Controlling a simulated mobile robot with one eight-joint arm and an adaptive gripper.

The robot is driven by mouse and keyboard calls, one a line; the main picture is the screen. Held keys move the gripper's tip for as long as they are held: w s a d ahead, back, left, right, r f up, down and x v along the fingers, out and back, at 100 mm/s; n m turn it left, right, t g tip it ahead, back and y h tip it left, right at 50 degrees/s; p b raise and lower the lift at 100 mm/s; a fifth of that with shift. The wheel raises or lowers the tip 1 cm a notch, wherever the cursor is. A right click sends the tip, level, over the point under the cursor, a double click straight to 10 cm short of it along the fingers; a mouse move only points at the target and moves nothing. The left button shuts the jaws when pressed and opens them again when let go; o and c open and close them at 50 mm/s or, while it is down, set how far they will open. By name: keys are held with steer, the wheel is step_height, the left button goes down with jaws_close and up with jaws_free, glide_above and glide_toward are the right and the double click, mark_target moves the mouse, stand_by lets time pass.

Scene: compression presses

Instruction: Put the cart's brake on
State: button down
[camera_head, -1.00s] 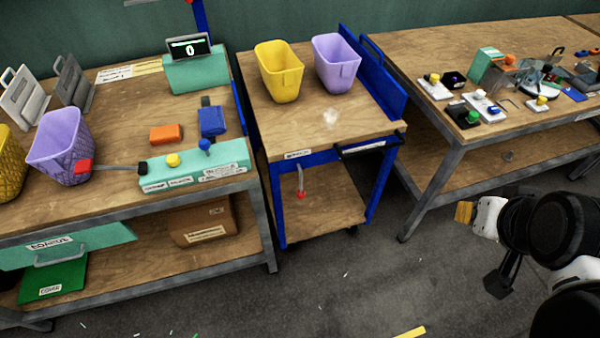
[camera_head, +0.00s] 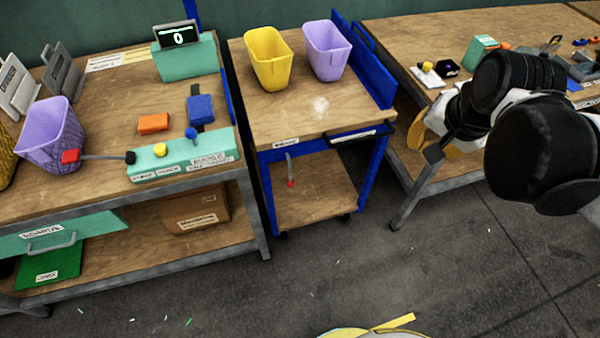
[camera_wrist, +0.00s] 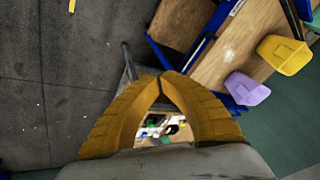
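The blue-framed cart (camera_head: 266,190) with wooden shelves stands in the middle of the head view, between two benches. A thin grey lever with a red tip (camera_head: 290,172) hangs below a small label on its front rail. The lever looks near upright, and I cannot read the label. A black handle bar (camera_head: 358,133) sits at the cart's right front. My gripper (camera_head: 428,138) is right of the cart, beside the right bench, apart from the lever. In the wrist view its yellow fingers (camera_wrist: 162,76) meet at the tips with nothing between them. The cart's blue frame (camera_wrist: 160,52) lies beyond; I cannot make out the lever there.
A yellow bin (camera_head: 268,60) and a purple bin (camera_head: 327,52) stand on the cart's top. The left bench (camera_head: 90,205) holds a green button box (camera_head: 180,162) with a red-tipped lever. The right bench (camera_head: 405,40) is close to my arm.

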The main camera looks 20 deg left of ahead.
steer(key=w+a+f+m+g+y+p, duration=0.1)
steer(key=w+a+f+m+g, duration=0.15)
steer(key=w+a+f, duration=0.35)
steer(key=w+a+f+m+g, duration=0.1)
steer(key=w+a+f+m, duration=0.2)
steer(key=a, duration=0.4)
steer(key=w+a+f+m+g, duration=0.2)
steer(key=a+f+m, duration=0.2)
steer(key=a+f, duration=0.7)
steer(key=p+x, duration=0.1)
steer(key=x, duration=0.3)
steer(key=shift+w+f, duration=0.2)
steer(key=shift+f+g, duration=0.1)
steer(key=shift+g, duration=0.15)
steer(key=b+x, duration=0.4)
steer(key=x, duration=0.5)
steer(key=shift+f+b, duration=0.3)
